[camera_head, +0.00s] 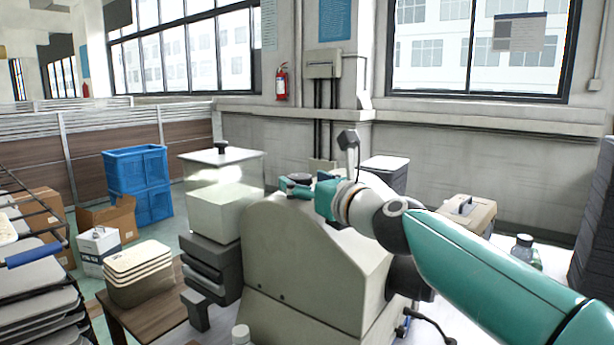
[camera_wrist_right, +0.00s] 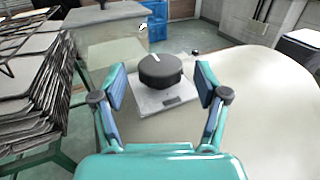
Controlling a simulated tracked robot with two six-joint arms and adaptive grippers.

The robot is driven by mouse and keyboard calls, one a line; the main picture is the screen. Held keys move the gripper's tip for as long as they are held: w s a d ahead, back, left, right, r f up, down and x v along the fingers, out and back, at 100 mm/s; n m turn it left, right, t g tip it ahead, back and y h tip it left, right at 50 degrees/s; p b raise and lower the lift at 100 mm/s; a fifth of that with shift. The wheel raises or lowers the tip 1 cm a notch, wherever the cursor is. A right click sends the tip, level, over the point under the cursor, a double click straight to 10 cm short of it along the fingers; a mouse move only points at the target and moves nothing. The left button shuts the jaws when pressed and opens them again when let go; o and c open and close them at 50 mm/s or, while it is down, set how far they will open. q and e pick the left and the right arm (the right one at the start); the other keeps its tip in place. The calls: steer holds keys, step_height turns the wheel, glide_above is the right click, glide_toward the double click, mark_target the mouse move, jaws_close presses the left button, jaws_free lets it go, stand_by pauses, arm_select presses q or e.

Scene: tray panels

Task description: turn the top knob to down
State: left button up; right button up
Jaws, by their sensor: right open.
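A dark grey round knob (camera_wrist_right: 160,71) sits on a pale square plate (camera_wrist_right: 152,104) on top of a big cream machine housing. A white line on the knob points toward the top of the right wrist view, a little left. In the head view the knob (camera_head: 300,177) is a small dark disc, partly hidden by my gripper. My right gripper (camera_wrist_right: 162,82) is open, with one teal finger on each side of the knob and a gap on both sides. In the head view it (camera_head: 304,188) is at the housing's top (camera_head: 290,230). My left gripper is not in view.
A pale box with a black handle (camera_head: 222,147) stands behind the housing. Blue crates (camera_head: 138,170), stacked trays (camera_head: 138,262) on a wooden table and a rack of trays (camera_head: 35,290) are at the left. A beige case (camera_head: 467,212) lies at the right.

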steer(key=shift+w+a, duration=0.15)
steer(key=shift+w, duration=0.1)
